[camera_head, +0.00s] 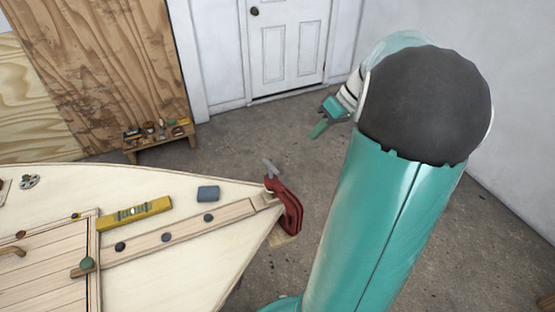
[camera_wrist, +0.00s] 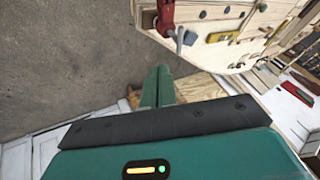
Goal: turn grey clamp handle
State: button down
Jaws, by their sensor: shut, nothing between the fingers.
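A red clamp (camera_head: 288,210) is fixed at the pointed end of the pale plywood hull (camera_head: 185,182). Its grey handle (camera_head: 270,167) sticks up at the top of the clamp. In the wrist view the red clamp (camera_wrist: 165,14) is at the top centre, with the grey handle (camera_wrist: 183,38) just below and right of it. My gripper (camera_head: 318,130) is up and to the right of the handle in the head view, apart from it. In the wrist view the green fingers (camera_wrist: 157,86) are together and empty, pointing up toward the clamp with a gap between.
A yellow level (camera_head: 135,214) and a blue-grey block (camera_head: 208,193) lie on the hull. A low wooden bench (camera_head: 160,143) with small items stands behind it. A white door (camera_head: 288,45) is at the back. The floor between hull and door is clear.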

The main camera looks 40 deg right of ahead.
aim_at(271, 168)
jog(key=w+a+f, duration=0.3)
jog(key=a+f, duration=0.4)
jog(key=f, duration=0.2)
jog(key=shift+w+a, duration=0.3)
jog(key=shift+w, duration=0.05)
jog(key=shift+s+a+m+t, duration=0.2)
jog(key=shift+m+t, duration=0.1)
jog(key=shift+m, duration=0.4)
